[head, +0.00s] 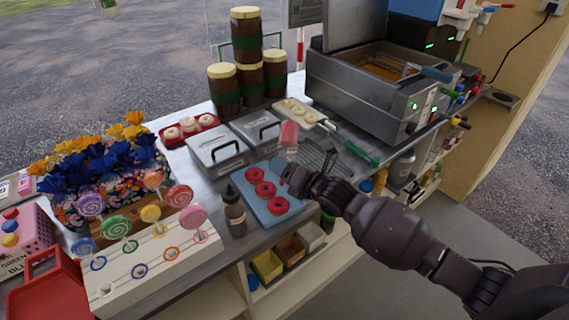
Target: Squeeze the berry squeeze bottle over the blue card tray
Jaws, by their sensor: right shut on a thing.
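The berry squeeze bottle (289,134), pinkish red at its upper end and paler below, is held by my right gripper (291,172). The gripper is shut on it, and the fingers and wrist hide part of its lower end. The bottle looks close to upright in line, beside and partly above the far right side of the blue card tray (246,189); I cannot make out its nozzle. Three red ring doughnuts (265,189) lie in a row on the tray. I see no sauce stream. My left gripper is out of view.
A brown bottle with a dark cap (234,212) stands just left of the tray. Lidded metal bins (216,150) and a fryer (362,85) stand behind. A lollipop stand (150,265) is at the front left. Stacked jars (247,65) stand at the back.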

